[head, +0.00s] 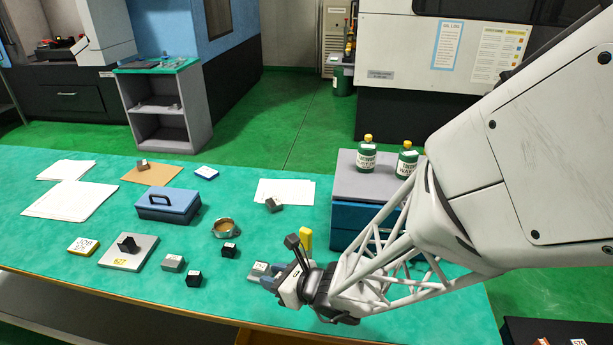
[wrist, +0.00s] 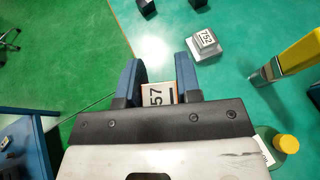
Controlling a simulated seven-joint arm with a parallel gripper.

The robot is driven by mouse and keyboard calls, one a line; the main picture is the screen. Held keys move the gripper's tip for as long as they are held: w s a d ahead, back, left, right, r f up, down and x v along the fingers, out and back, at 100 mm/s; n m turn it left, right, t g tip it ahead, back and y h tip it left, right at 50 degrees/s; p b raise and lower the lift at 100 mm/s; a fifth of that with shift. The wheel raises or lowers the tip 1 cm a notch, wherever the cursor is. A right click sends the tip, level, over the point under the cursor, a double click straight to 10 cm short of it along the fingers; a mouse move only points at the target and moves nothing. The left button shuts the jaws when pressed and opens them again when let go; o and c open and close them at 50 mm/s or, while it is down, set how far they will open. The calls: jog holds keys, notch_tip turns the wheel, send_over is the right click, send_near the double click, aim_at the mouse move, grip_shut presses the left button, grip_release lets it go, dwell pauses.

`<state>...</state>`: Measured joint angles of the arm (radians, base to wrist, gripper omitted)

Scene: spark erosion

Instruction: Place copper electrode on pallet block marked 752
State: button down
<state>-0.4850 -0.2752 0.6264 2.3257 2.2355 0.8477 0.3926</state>
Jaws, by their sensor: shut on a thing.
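In the wrist view, my gripper (wrist: 158,74) is shut on a small block with orange-brown edges (wrist: 172,86), which I take to be the copper electrode. Its white label reads 57 as far as it shows; the rest is hidden between the blue fingers. The pallet block marked 752 (wrist: 203,48) is grey with a white label on top. It sits on the green table, ahead and to the right of the fingers, apart from the held block. In the head view, my gripper (head: 270,282) is near the table's front edge, beside a grey block (head: 259,268); the held block cannot be made out.
Dark blocks (head: 194,279) and another grey block (head: 173,263) lie left of my gripper. A blue box (head: 168,205) and a metal ring dish (head: 226,229) are farther back. Bottles (head: 366,158) stand on a chest.

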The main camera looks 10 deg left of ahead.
jog(key=shift+f, duration=1.8)
send_over(261, 271)
jog(key=w+a, duration=0.2)
jog(key=a, duration=0.1)
jog(key=shift+w+d+f, duration=0.2)
jog(key=shift+d+f, duration=0.05)
jog(key=shift+f, duration=0.5)
jog(key=shift+f, duration=1.75)
jog(key=shift+f, duration=0.2)
jog(key=c, duration=0.8)
grip_release()
jog(key=shift+r, duration=0.2)
